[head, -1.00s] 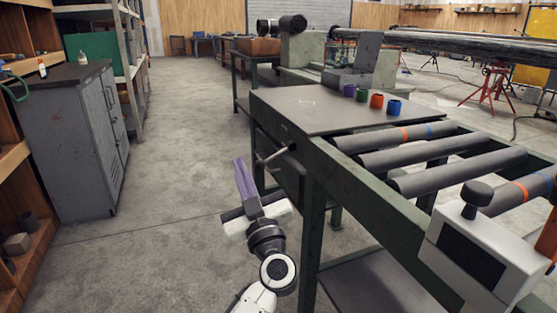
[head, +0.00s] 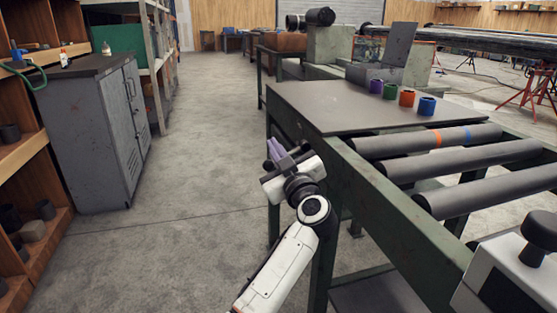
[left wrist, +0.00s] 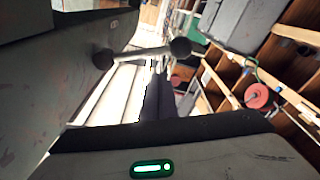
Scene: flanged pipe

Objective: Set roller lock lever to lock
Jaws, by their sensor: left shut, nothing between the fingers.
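The roller lock lever (left wrist: 142,53) shows in the left wrist view as a short pale rod with a dark rounded end on each side, beside the side of the roller bench. In the head view I cannot make it out; my left gripper is in front of that part of the bench. My left gripper (head: 276,151) has purple fingers and is shut and empty, close to the bench's left side below the flat top. In the left wrist view its dark fingers reach up just below the rod; I cannot tell whether they touch it. My right gripper is out of view.
A white box with a black knob (head: 540,228) is at lower right. A grey cabinet (head: 95,135) stands left; the aisle floor is clear.

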